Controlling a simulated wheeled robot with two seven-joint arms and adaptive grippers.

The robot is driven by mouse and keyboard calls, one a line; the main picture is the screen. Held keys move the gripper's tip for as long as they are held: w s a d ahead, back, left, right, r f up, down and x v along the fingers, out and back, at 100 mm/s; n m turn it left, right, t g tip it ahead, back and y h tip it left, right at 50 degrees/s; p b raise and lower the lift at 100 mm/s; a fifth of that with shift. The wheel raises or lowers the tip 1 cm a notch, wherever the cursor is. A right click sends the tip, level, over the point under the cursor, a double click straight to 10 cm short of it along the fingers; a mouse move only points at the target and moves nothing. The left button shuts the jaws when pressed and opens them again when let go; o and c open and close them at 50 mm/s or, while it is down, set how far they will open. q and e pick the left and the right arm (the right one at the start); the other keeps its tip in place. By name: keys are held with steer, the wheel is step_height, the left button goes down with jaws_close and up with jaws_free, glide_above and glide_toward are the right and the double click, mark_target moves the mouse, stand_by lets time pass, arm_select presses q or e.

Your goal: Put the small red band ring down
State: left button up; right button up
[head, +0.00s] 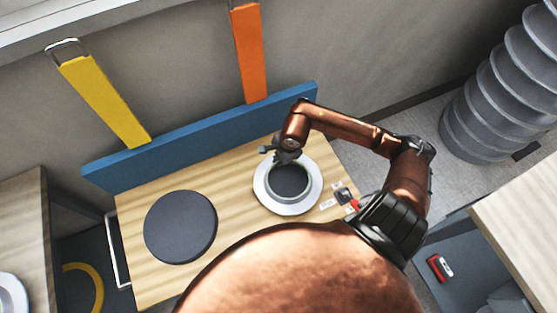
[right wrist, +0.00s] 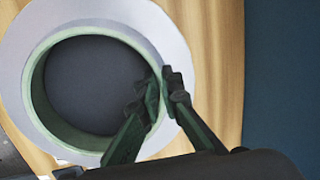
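A grey-green ring (head: 310,183) is at the white round plate (head: 262,198), inside its rim; I cannot tell whether it rests there or is held just above. No red band shows on it. In the right wrist view the ring (right wrist: 36,95) surrounds a dark round centre, with the pale plate (right wrist: 85,12) around it. My right gripper (head: 284,158) is at the ring's far side in the head view. In the right wrist view its fingers (right wrist: 160,90) straddle the ring wall, one inside and one outside, and look closed on it. My left gripper is out of view.
A dark round disc (head: 180,227) lies left of the plate on the wooden table (head: 135,285). A blue board (head: 190,143) stands along its back edge. Small labels and a red item (head: 352,205) are at the right edge. Bare wood shows between disc and plate.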

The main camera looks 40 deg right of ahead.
steer(key=o, duration=0.5)
steer(key=shift+r, duration=0.15)
arm_select(q)
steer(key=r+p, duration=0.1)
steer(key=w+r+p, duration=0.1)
steer(key=p, duration=0.1)
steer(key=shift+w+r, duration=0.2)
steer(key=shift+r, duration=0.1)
arm_select(e)
steer(key=v, duration=1.2)
